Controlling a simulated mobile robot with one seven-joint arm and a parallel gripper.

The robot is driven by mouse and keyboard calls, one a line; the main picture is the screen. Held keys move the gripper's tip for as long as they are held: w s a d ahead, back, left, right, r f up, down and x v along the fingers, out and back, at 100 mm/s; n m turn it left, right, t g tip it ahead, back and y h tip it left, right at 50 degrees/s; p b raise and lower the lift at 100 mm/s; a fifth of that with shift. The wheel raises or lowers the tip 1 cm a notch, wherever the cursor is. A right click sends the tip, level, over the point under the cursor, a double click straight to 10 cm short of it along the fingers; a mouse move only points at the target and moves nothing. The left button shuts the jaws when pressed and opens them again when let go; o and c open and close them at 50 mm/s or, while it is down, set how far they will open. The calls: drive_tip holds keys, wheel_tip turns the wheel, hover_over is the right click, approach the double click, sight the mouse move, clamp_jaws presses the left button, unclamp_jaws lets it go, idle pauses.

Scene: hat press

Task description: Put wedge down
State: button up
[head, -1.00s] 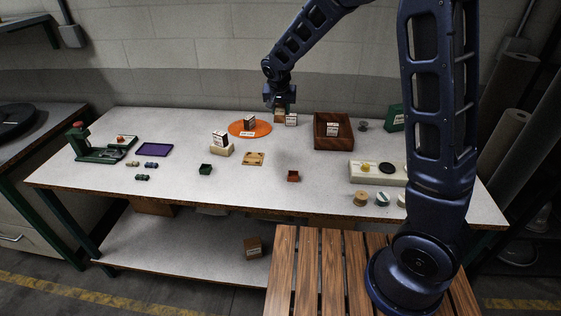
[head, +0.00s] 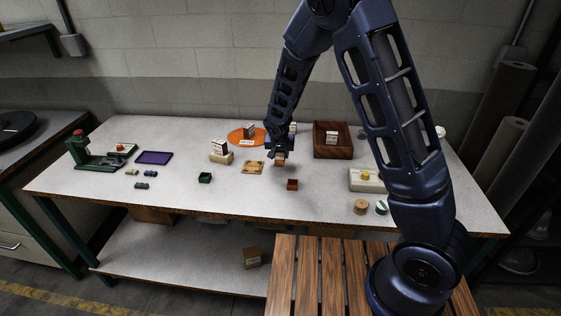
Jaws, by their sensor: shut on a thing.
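My gripper (head: 279,154) is over the middle of the table, between the tan flat wooden piece and the small red-brown open box. It is shut on a small tan block, which I take to be the wedge (head: 280,162). The wedge shows just below the fingers. Its exact shape is too small to make out, and I cannot tell whether it touches the tabletop (head: 235,195).
The tan flat piece (head: 253,167) lies just left of the wedge and the red-brown box (head: 292,185) just in front. An orange disc (head: 236,136) and a brown wooden tray (head: 333,153) are behind. A dark green box (head: 205,178) stands left. The front tabletop is mostly clear.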

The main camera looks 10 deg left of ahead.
sight(280, 160)
drive_tip(key=shift+f, duration=1.85)
drive_tip(key=shift+f, duration=0.2)
drive_tip(key=o, duration=1)
drive_tip(key=shift+r, duration=0.1)
